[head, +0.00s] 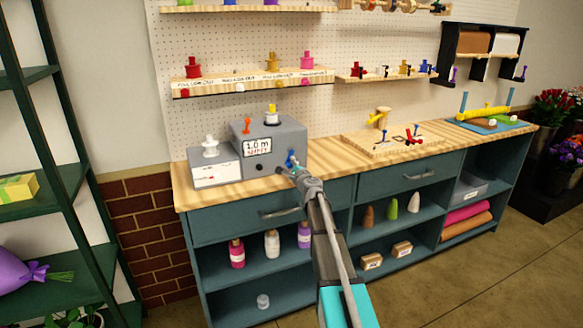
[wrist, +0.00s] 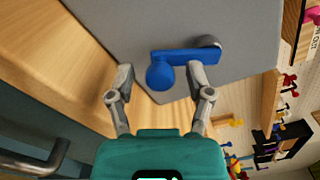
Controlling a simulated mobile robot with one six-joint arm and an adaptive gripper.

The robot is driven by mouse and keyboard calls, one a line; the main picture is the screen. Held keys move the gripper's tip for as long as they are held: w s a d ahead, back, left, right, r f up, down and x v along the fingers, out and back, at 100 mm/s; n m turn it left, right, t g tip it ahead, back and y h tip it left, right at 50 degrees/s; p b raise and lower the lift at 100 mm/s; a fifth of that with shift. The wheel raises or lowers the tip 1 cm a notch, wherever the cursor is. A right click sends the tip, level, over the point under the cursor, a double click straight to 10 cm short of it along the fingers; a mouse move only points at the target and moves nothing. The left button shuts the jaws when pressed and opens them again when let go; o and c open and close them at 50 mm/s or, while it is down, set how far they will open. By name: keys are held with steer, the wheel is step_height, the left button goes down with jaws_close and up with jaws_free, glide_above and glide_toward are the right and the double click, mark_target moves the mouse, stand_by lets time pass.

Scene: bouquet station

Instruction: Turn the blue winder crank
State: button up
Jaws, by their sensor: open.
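The blue winder crank (wrist: 186,57) is on the side of a grey box-shaped winder (head: 275,142) on the workbench. In the wrist view its arm runs from a grey hub at right to a round blue knob at left. The crank also shows small in the head view (head: 291,159), partly hidden by my gripper. My gripper (wrist: 160,78) is open, its two fingers on either side of the blue knob, the right finger very near the crank arm. I cannot tell whether a finger touches it. The winder has a display reading "1.0 m".
A wooden workbench top (head: 330,158) carries the winder, with a wooden board (head: 385,143) holding small tools to its right. Shelves of spools hang on the pegboard behind. A drawer handle (wrist: 35,163) is at lower left in the wrist view.

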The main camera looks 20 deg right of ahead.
steer(key=shift+s, duration=0.1)
steer(key=s, duration=1.1)
steer(key=shift+s+d, duration=0.25)
steer(key=shift+s, duration=0.15)
steer(key=shift+a, duration=0.1)
steer(key=s+a+f+n+g+y, duration=0.3)
steer(key=s+a+f+n+g, duration=0.2)
steer(key=a+n, duration=0.4)
steer(key=s+a+f+n+g+y, duration=0.35)
steer(key=s+a+f+n, duration=0.25)
steer(key=a, duration=0.5)
steer(key=s+a+f+n+g+h, duration=0.3)
steer(key=s+f+n+g, duration=0.25)
steer(key=s, duration=0.35)
steer(key=s+d+f+n+g+h, duration=0.2)
steer(key=s+g+h, duration=0.2)
steer(key=s, duration=0.6)
step_height(320, 180, up, 14)
steer(key=p, duration=1.4)
steer(key=shift+w+a+r, duration=0.15)
steer(key=shift+w+a, duration=0.05)
steer(key=shift+w, duration=0.05)
